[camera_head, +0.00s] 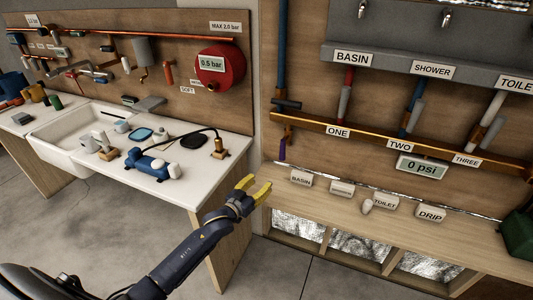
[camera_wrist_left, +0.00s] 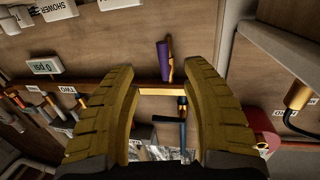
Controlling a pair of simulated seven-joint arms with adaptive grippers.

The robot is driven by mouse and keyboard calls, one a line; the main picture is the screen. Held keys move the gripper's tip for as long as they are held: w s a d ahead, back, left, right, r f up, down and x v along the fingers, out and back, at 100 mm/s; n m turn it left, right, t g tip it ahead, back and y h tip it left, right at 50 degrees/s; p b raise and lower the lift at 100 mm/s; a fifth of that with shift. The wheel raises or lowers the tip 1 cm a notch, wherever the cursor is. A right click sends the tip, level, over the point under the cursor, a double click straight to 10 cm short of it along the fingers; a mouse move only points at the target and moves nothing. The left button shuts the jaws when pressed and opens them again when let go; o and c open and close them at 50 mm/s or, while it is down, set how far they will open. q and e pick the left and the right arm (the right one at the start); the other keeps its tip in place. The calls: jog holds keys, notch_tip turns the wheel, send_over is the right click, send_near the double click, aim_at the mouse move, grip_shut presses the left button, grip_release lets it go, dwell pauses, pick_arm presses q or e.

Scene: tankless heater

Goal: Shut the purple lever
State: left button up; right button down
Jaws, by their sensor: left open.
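The purple lever (camera_head: 282,148) hangs down below the left end of the copper pipe, against the wooden board. In the left wrist view the purple lever (camera_wrist_left: 163,55) shows between and beyond my finger tips, next to a copper fitting. My left gripper (camera_head: 254,188) has yellow fingers, is open and empty, and is in front of and below the lever, apart from it. In the left wrist view its two fingers (camera_wrist_left: 160,85) frame the copper pipe (camera_wrist_left: 150,88). My right gripper is not in view.
A wooden shelf (camera_head: 340,197) below the board carries small labelled blocks, such as the DRIP block (camera_head: 430,213). A white counter (camera_head: 225,150) with a sink stands to the left. A gap of floor lies between counter and shelf. A 0 psi display (camera_head: 421,167) hangs under the pipe.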

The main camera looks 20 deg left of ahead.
aim_at(281, 154)
pick_arm(q)
jog(key=shift+t, duration=0.3)
jog(key=r+x, duration=0.1)
jog(key=x, duration=0.4)
jog(key=r+x, duration=0.1)
jog(key=x, duration=0.5)
jog(key=r+x, duration=0.1)
jog(key=x, duration=0.5)
jog(key=shift+w+r, duration=0.2)
jog(key=shift+r, duration=0.15)
jog(key=shift+o, duration=0.2)
grip_shut()
jog(key=shift+a, duration=0.1)
